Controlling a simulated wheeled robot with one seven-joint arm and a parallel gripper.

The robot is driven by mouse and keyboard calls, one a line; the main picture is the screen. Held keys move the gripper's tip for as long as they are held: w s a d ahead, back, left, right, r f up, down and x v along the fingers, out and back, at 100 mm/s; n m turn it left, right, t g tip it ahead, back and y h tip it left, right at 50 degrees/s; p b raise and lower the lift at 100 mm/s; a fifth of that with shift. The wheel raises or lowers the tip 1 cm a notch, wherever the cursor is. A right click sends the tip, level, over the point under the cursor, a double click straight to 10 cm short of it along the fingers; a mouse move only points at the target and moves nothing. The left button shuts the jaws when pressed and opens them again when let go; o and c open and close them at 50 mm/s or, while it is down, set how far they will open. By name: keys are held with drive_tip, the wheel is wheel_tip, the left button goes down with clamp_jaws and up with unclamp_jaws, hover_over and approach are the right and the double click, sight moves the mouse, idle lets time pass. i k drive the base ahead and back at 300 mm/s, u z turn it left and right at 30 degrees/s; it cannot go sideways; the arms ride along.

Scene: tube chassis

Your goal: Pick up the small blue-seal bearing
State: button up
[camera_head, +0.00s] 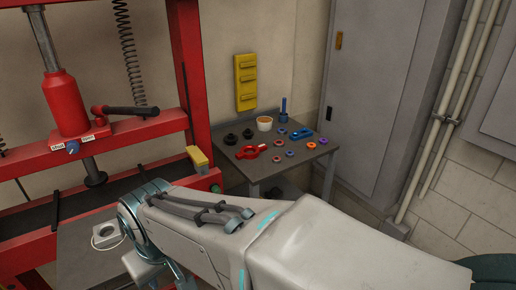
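Several small ring-shaped bearings lie on a small grey table (255,170) beyond my arm. One at the back of the group (282,131) looks bluish, and another ring nearer the front (290,153) also shows some blue. They are too small here to tell which is the small blue-seal bearing. My arm crosses the lower middle of the head view and bends down at the left. My gripper is out of view, and I see nothing held.
A red press (68,105) stands left, a grey cabinet (375,90) right.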

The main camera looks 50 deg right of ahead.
sight(289, 154)
drive_tip(key=z, duration=0.45)
drive_tip(key=i, duration=0.35)
drive_tip(key=z, duration=1.45)
